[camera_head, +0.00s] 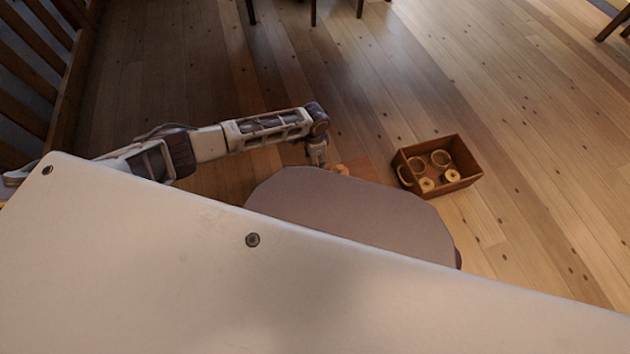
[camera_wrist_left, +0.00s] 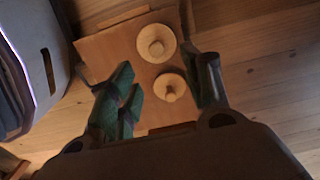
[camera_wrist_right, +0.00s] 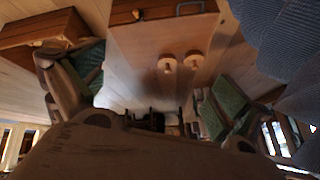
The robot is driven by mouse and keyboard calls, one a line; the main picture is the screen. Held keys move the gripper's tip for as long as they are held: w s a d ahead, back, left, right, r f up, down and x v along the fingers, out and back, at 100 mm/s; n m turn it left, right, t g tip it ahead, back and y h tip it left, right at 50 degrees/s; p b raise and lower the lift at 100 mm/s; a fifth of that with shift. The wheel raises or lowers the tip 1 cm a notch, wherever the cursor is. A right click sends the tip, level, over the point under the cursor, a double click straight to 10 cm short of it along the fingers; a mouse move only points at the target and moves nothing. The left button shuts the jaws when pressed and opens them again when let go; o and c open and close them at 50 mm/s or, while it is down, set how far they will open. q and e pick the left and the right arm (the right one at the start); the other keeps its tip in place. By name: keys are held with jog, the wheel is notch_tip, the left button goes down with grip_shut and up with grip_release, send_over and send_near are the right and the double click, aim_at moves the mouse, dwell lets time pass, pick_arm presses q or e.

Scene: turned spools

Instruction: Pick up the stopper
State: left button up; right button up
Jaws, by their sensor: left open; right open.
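Two pale wooden turned pieces, each a round disc with a central knob, stand on a brown board (camera_wrist_left: 105,60): a larger one (camera_wrist_left: 157,43) and a smaller one (camera_wrist_left: 170,87). I cannot tell which is the stopper. My left gripper (camera_wrist_left: 163,88) is open above the board, its green-padded fingers on either side of the smaller piece in the picture; nothing is held. In the head view my left gripper (camera_head: 317,160) is beside the board, with a pale piece (camera_head: 341,169) next to it. My right gripper (camera_wrist_right: 150,95) is open and empty; both pieces show beyond it (camera_wrist_right: 168,64) (camera_wrist_right: 193,61).
A wooden box (camera_head: 468,179) holding several pale round pieces stands on the floor to the right of the board. My own base hides part of the board in the head view. Open floor lies beyond.

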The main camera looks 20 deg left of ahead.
pick_arm(q)
jog(key=b, duration=0.2)
send_over(315, 175)
jog(key=f, duration=0.4)
jog(key=shift+w+a+f, duration=0.15)
jog(key=shift+w+a, duration=0.05)
jog(key=shift+w, duration=0.2)
jog(key=shift+f+b, duration=0.65)
jog(key=shift+f, duration=0.85)
pick_arm(e)
jog(key=shift+t+y, duration=0.3)
jog(key=shift+t, duration=0.1)
jog(key=shift+w+a+f, duration=0.1)
jog(key=shift+a+f, duration=0.1)
jog(key=shift+f, duration=0.95)
jog(key=shift+w+a+f, duration=0.1)
jog(key=shift+a+f, duration=0.1)
jog(key=shift+f, duration=0.95)
pick_arm(q)
jog(key=shift+f, duration=0.1)
